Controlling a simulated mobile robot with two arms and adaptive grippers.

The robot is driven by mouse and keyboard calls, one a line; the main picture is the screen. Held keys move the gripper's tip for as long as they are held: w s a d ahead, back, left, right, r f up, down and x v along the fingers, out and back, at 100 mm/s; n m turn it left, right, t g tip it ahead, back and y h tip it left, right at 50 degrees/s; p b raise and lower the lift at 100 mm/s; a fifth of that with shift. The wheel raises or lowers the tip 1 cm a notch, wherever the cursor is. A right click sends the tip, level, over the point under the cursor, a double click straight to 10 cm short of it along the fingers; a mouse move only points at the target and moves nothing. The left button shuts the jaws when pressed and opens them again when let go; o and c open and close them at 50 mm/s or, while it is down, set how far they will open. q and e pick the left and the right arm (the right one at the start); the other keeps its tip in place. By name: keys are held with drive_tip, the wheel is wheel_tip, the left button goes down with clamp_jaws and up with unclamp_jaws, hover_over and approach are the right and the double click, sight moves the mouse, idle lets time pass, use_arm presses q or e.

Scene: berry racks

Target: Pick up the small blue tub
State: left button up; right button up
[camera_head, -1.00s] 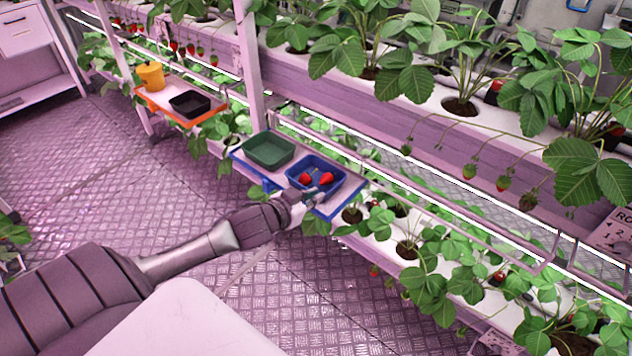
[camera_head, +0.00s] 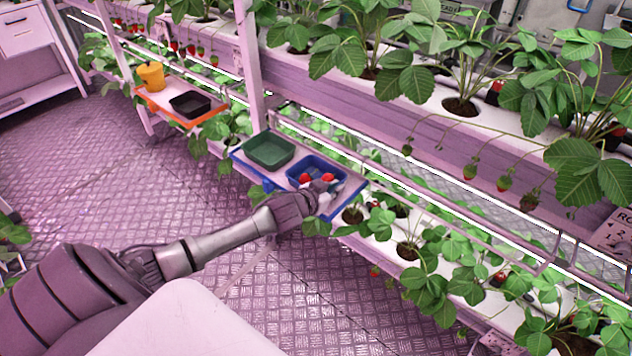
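The small blue tub (camera_head: 328,166) stands on a blue-edged shelf tray (camera_head: 242,164), beside a green tub (camera_head: 269,151). Red strawberries (camera_head: 306,179) lie in the blue tub. My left gripper (camera_head: 324,189) is at the near right side of the blue tub, with its fingers over or at the near rim. The gripper body hides the tub's near wall, and the fingers are too small to tell whether they are open or shut. The tub still rests on the tray. My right gripper is not in view.
Strawberry plants (camera_head: 470,60) fill racks behind and to the right, with a rail (camera_head: 440,210) along the lower rack. The metal floor (camera_head: 120,190) at left is open.

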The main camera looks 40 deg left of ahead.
use_arm(q)
clamp_jaws()
drive_tip(key=shift+r, duration=0.1)
